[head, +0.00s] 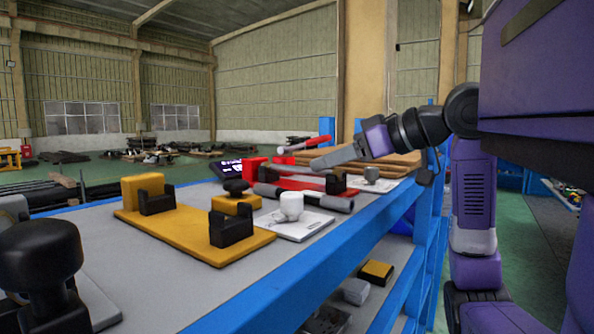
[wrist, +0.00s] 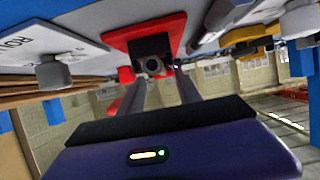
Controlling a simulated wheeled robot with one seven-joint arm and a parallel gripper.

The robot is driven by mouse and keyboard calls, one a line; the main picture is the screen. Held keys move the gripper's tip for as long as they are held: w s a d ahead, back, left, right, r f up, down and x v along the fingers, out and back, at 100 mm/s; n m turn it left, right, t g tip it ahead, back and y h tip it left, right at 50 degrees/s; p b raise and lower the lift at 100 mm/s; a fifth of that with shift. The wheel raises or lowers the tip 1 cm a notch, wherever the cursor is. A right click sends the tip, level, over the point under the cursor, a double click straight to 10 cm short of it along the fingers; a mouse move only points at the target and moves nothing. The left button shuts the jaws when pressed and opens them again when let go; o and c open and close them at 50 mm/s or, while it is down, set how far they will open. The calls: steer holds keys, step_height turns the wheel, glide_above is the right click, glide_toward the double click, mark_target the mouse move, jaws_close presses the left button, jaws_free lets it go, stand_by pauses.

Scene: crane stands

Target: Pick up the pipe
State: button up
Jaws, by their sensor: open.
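Nothing shows between the fingers.
A yellow stand (head: 190,232) with two black cradles sits at the near left. A white plate with a white knob (head: 291,207) is in front of the pipe. A black knob (head: 40,255) stands nearest. The blue bench edge (head: 330,245) runs along the right.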

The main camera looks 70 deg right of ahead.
mark_target(299, 171)
steer(key=shift+r+p+x, duration=0.1)
steer(key=shift+p+x, duration=0.2)
steer(key=shift+x, duration=1)
steer(key=shift+r+p+x, duration=0.15)
steer(key=shift+p+x, duration=0.1)
steer(key=shift+x, duration=1.1)
steer(key=shift+w+d, duration=0.1)
jaws_close()
